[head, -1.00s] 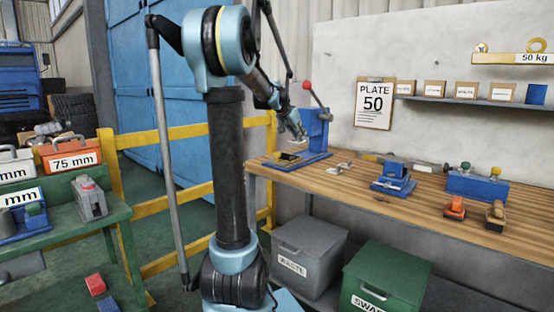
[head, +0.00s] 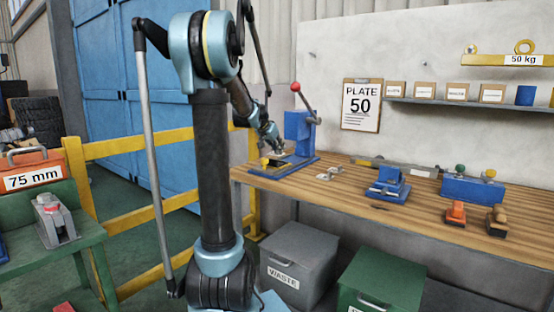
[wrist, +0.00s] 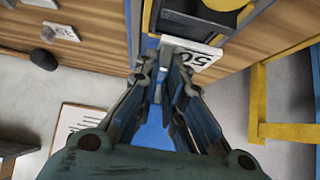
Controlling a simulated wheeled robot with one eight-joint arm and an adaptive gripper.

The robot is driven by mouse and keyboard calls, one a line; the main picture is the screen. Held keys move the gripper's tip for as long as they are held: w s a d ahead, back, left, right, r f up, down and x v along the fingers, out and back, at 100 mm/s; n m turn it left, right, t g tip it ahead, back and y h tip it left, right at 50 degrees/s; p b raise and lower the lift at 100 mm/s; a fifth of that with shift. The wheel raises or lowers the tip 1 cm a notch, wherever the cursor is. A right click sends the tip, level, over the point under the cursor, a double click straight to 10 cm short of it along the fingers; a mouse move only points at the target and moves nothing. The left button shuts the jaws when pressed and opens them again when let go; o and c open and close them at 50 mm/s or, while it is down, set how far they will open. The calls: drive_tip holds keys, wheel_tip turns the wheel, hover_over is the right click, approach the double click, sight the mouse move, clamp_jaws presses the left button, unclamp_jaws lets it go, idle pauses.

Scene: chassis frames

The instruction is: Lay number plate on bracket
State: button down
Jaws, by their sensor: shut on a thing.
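My gripper (wrist: 172,62) is shut on a white number plate (wrist: 205,54) in the wrist view. The plate's printed 50 shows partly, beyond and to the right of the fingertips. In the head view my gripper (head: 278,146) is over the blue press (head: 298,135) at the bench's left end, and the held plate cannot be made out. A dark piece with yellow parts (wrist: 200,14) lies on the press's blue base, just beyond the plate in the wrist view. I cannot tell which part is the bracket, or whether the plate touches it.
Small pale plates (head: 336,170) lie on the wooden bench (head: 350,200) right of the press. A blue fixture (head: 388,188) and stamps stand farther right. The press's red-knobbed lever (head: 296,88) rises near my arm. A yellow rail (head: 150,145) runs left of the bench.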

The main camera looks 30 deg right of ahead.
sight(277, 155)
wheel_tip(277, 155, down, 4)
drive_tip(key=shift+r, duration=0.1)
drive_tip(key=shift+f, duration=0.2)
drive_tip(key=shift+s+a+f, duration=0.15)
drive_tip(key=shift+a+f, duration=0.05)
drive_tip(key=shift+f, duration=0.15)
drive_tip(key=shift+s+f, duration=0.1)
drive_tip(key=shift+s, duration=0.15)
drive_tip(key=c, duration=1.7)
unclamp_jaws()
drive_tip(key=shift+s+d+r, duration=0.2)
drive_tip(key=shift+s, duration=0.15)
drive_tip(key=shift+w+a+f, duration=0.15)
drive_tip(key=shift+w+a, duration=0.05)
drive_tip(key=shift+w, duration=0.15)
drive_tip(key=shift+w, duration=0.1)
